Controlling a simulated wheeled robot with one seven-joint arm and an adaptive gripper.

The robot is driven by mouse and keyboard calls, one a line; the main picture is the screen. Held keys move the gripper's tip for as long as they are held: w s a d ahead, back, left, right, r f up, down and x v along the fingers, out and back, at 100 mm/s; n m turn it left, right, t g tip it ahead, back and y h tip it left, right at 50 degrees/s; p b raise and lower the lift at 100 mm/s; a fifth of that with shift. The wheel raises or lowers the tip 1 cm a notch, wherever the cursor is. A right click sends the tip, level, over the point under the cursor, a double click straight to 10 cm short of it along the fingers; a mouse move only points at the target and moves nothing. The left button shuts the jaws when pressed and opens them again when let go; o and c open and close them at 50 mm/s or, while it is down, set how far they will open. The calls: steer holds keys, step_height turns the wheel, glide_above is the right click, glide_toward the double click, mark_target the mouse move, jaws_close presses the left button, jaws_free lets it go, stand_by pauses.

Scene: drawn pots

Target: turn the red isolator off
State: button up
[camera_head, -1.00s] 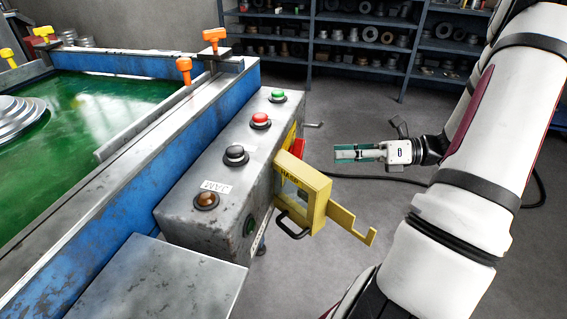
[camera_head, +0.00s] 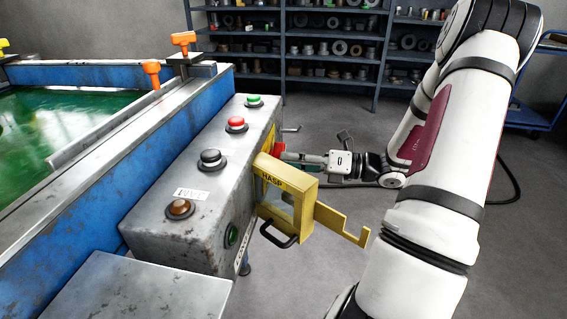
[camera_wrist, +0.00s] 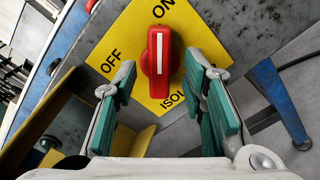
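The red isolator (camera_wrist: 159,62) is a knob with a white line on a yellow plate (camera_wrist: 210,48) in the wrist view. Its line points up, towards the word ON; OFF is printed to the left. My gripper (camera_wrist: 161,78) is open, its green-padded fingers to either side of the lower part of the knob. In the head view my gripper (camera_head: 287,158) is at the right face of the grey control box (camera_head: 175,235), and a bit of the red isolator (camera_head: 279,147) shows behind the yellow hasp cover.
The yellow hasp cover (camera_head: 266,164) stands out from the box, close in front of my gripper, with a black handle (camera_head: 279,238) and a yellow hooked bar (camera_head: 340,222). Green, red, black and amber buttons are on the box top.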

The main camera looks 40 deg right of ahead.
mark_target(278, 157)
steer(key=shift+x, duration=1.15)
jaws_close()
steer(key=shift+r+n, duration=0.1)
steer(key=shift+n, duration=0.2)
steer(key=shift+s+a+n, duration=0.15)
steer(key=shift+n, duration=4.15)
steer(key=shift+s+a+n, duration=0.1)
steer(key=shift+a+n, duration=0.05)
steer(key=shift+n, duration=4.15)
